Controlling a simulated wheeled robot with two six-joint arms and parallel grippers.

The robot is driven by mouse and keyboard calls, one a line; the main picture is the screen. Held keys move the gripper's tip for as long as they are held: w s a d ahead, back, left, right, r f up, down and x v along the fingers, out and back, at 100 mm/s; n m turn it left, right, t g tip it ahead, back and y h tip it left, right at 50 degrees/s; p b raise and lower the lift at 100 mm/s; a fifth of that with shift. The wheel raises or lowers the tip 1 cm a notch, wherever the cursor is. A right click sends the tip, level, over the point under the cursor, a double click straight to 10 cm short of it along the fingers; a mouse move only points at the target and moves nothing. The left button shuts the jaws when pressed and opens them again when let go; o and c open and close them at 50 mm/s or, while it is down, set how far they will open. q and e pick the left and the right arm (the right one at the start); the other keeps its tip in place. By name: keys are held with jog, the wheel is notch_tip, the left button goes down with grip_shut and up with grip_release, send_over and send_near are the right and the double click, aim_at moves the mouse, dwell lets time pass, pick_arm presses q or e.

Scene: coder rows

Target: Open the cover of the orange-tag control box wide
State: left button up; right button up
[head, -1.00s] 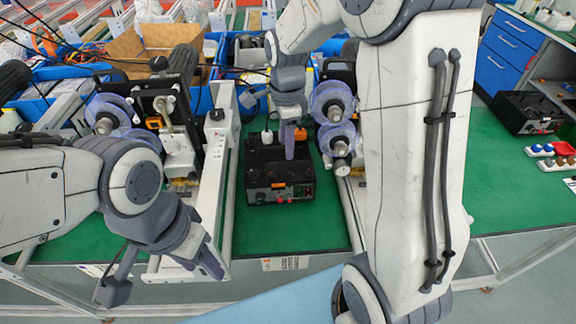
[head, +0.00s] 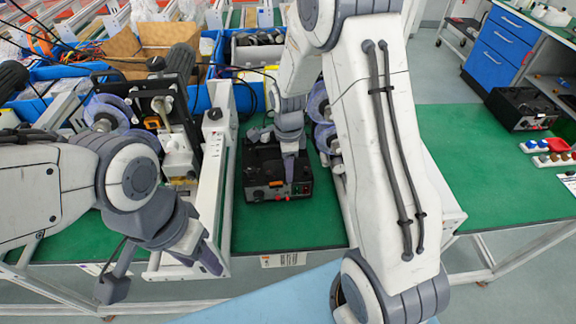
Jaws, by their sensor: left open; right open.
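A black control box (head: 262,192) sits on the green table near the middle of the head view, with small knobs and red and green marks on its front. My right gripper (head: 290,158) is open, pointing down over the right part of the box's top. It hides part of the top, and contact cannot be told. My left gripper (head: 162,276) is open and empty, low in front of the table's edge, left of and apart from the box.
A white rail frame (head: 213,180) stands just left of the box, with reel equipment (head: 105,112) beyond it. My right arm covers the area right of the box. Another black box (head: 520,108) and button blocks (head: 548,158) are on the right table. Blue bins and a cardboard box (head: 150,45) are behind.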

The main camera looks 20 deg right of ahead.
grip_shut()
dwell(1.4)
